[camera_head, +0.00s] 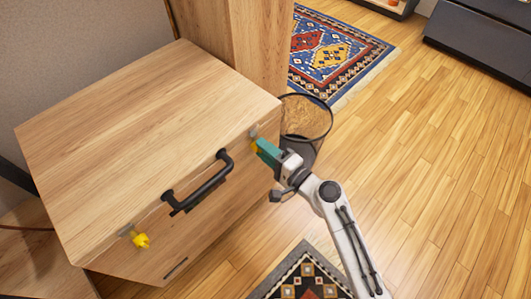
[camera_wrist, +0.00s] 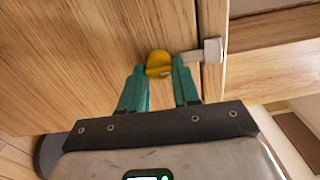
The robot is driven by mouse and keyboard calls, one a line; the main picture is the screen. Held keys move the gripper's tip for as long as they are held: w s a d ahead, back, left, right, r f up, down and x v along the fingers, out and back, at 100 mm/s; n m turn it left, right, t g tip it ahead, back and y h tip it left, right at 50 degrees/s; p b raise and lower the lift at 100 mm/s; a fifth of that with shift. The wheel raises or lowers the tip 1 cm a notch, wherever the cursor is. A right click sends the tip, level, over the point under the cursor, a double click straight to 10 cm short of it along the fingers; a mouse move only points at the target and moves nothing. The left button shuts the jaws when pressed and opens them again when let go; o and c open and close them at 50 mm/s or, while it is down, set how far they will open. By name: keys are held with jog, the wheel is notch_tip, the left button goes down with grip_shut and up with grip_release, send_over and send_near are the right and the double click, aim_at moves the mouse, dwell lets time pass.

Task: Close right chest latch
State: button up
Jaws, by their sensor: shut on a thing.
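The wooden chest (camera_head: 150,100) has a black handle (camera_head: 200,187) on its front. Its right latch, with a yellow knob (camera_wrist: 158,62) and a metal piece (camera_wrist: 207,52) at the lid edge, shows in the wrist view. My gripper (camera_wrist: 160,75) has its teal fingers on both sides of the yellow knob and is shut on it. In the head view my gripper (camera_head: 266,148) is at the chest's right front corner and mostly covers this latch. The left latch (camera_head: 141,240) has a yellow knob and hangs at the front's left end.
A round bin (camera_head: 306,117) stands just behind my gripper, beside the chest. A patterned rug (camera_head: 335,55) lies at the back and another (camera_head: 305,278) at the front. The wooden floor (camera_head: 440,150) to the right is clear.

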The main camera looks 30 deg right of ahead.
jog(key=shift+n, duration=0.4)
jog(key=o, duration=1.1)
jog(key=shift+c, duration=0.2)
jog(key=shift+s, duration=0.1)
jog(key=v, duration=1)
jog(key=shift+s, duration=0.35)
jog(key=shift+d, duration=0.1)
